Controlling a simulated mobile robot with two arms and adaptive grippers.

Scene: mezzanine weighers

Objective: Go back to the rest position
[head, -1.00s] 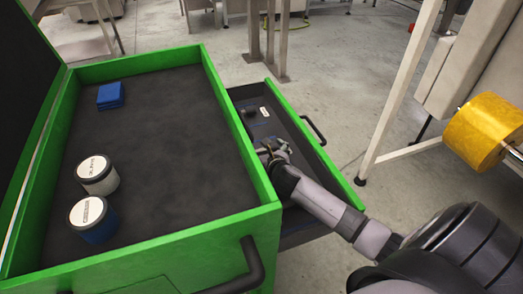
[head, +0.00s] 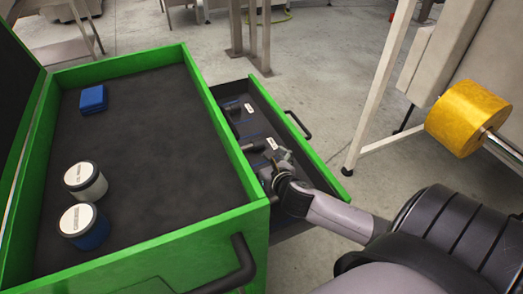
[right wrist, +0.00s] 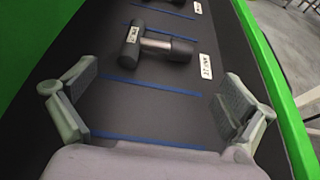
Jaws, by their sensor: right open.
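My right gripper (head: 280,160) is over the open drawer (head: 292,137) on the right side of the green tool chest. In the right wrist view its two fingers (right wrist: 158,105) are spread wide with nothing between them. A hammer (right wrist: 150,45) with a dark handle lies on the drawer floor ahead of the fingers, apart from them. My left gripper is in no view.
The chest's top tray (head: 150,150) holds a blue block (head: 93,99), a white-and-grey jar (head: 85,181) and a blue jar with a white lid (head: 84,226). A white frame post (head: 378,90) and a yellow roll (head: 467,118) stand to the right. Grey floor lies between.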

